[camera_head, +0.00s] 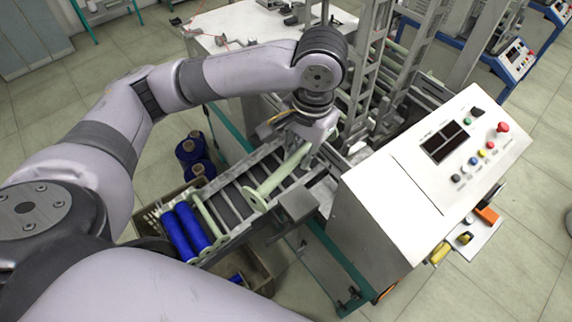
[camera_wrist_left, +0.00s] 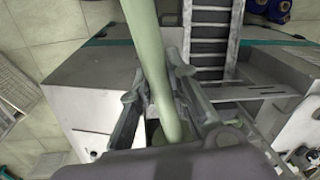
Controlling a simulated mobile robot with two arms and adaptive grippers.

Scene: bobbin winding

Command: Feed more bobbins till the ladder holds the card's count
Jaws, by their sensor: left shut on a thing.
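The ladder (camera_head: 231,197) is a slatted grey rack sloping from the machine toward the lower left. My left gripper (camera_head: 306,146) is over its upper end, shut on a pale green empty bobbin (camera_head: 279,176). This bobbin slants over the slats, its flange toward the lower left. In the left wrist view, the green bobbin (camera_wrist_left: 154,66) runs between the fingers of my left gripper (camera_wrist_left: 160,100). Another pale green bobbin (camera_head: 209,222) and two blue wound bobbins (camera_head: 186,230) lie side by side at the ladder's lower end. My right gripper is out of view. I cannot make out a card.
Blue spools (camera_head: 190,148) stand on the floor side left of the ladder. A white control console (camera_head: 430,165) with buttons is close on the right. Tall metal frames (camera_head: 372,65) rise behind my gripper. A box (camera_head: 262,270) lies below the ladder.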

